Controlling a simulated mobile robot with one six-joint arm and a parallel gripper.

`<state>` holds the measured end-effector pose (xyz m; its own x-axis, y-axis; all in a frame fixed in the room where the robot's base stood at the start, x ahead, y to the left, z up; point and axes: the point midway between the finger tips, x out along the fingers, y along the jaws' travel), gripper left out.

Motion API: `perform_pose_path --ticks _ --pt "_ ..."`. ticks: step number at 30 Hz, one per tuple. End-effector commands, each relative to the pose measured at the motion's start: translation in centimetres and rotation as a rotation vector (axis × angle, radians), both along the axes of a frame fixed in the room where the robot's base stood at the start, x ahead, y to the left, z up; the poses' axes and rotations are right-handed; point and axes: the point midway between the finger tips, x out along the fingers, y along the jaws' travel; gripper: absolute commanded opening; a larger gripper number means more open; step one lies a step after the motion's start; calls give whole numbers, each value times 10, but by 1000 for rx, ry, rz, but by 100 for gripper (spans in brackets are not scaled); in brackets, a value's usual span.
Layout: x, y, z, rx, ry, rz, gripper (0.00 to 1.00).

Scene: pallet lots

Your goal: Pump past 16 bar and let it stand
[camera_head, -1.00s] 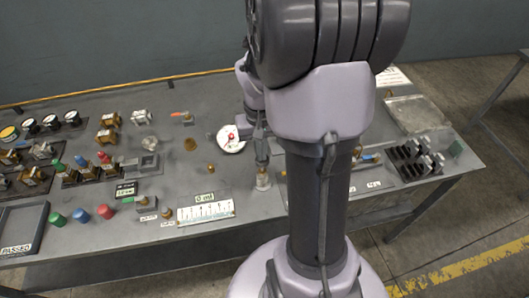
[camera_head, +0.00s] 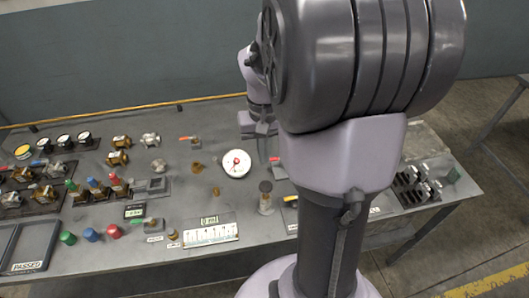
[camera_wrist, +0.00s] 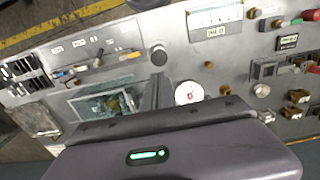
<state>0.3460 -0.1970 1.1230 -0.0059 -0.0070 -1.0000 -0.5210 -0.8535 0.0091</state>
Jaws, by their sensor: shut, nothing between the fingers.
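The hand pump (camera_head: 265,197) stands upright near the bench's front edge, with a dark round knob on top. The knob also shows from above in the wrist view (camera_wrist: 159,55). A round white gauge (camera_head: 236,163) with a red centre lies behind and left of the pump; it also shows in the wrist view (camera_wrist: 188,93). Its needle reading is too small to tell. My gripper (camera_head: 263,160) is shut and empty, behind the pump and right of the gauge, apart from the knob. Its fingers (camera_wrist: 158,80) point toward the knob in the wrist view.
A scale strip (camera_head: 211,236) with a small readout (camera_head: 209,220) lies left of the pump. Valves, coloured caps and small gauges crowd the left side. A PASSED tray (camera_head: 30,247) is at front left. A black rack (camera_head: 412,186) stands at right.

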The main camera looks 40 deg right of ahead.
Motion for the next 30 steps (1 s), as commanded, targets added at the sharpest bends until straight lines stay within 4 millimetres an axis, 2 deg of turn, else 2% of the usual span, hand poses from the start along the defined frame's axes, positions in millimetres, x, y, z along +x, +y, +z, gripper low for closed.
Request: perform_pose_path --ticks 11,19,27,30 --pt "0 0 1 0 0 0 0" --pt "-3 4 40 -4 0 0 0" --pt "-2 4 32 -5 0 0 0" --pt "-3 4 23 -4 1 0 0"
